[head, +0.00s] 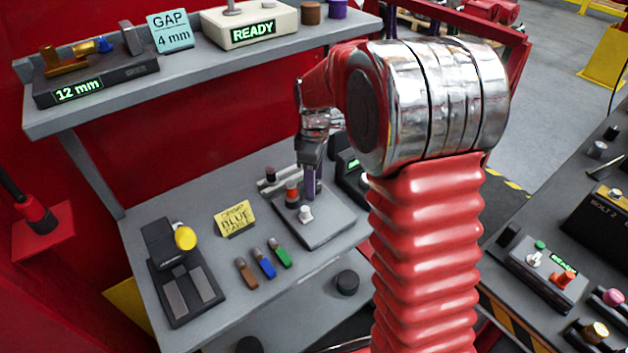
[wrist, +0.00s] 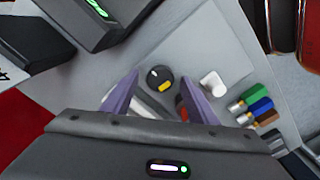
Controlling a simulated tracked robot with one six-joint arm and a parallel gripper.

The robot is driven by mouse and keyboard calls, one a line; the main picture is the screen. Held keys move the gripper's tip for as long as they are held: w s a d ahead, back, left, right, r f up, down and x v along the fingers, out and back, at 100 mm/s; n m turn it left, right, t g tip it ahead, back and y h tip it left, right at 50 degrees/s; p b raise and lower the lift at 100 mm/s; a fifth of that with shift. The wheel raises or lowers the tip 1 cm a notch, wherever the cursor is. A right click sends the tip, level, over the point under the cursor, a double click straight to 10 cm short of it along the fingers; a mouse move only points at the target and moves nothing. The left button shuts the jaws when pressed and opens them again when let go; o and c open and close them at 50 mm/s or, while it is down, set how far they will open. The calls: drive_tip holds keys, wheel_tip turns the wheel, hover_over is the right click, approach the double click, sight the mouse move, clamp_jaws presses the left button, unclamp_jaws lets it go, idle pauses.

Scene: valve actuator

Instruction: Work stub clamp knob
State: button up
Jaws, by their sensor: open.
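My gripper (head: 313,190) is open, its purple fingers pointing down over a grey plate (head: 322,232) on the lower shelf. In the wrist view my gripper (wrist: 158,78) has a round black knob (wrist: 160,78) with a yellow mark between its fingertips. The fingers look apart from the knob; I cannot tell the height gap. A white knob (head: 305,214) stands on the same plate and also shows in the wrist view (wrist: 212,82). A red-orange knob (head: 292,190) stands left of the fingers. In the head view the black knob is hidden. No label naming the clamp shows.
Brown, blue (head: 264,263) and green sticks lie left of the plate, near a yellow card (head: 235,218). A dark device with a yellow knob (head: 185,237) stands farther left. A dark box (head: 352,180) stands right of the fingers. The upper shelf (head: 200,84) overhangs the back.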

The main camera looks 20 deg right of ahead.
wheel_tip(320, 180, up, 13)
drive_tip(key=shift+r, duration=0.2)
idle(0.4)
idle(0.3)
drive_tip(key=s+a+r+m+t, duration=0.1)
drive_tip(key=s+m+t, duration=0.4)
drive_tip(key=s, duration=2.1)
drive_tip(key=m, duration=0.6)
drive_tip(key=shift+s+a+r+m+t, duration=0.3)
drive_tip(key=shift+a+m, duration=0.1)
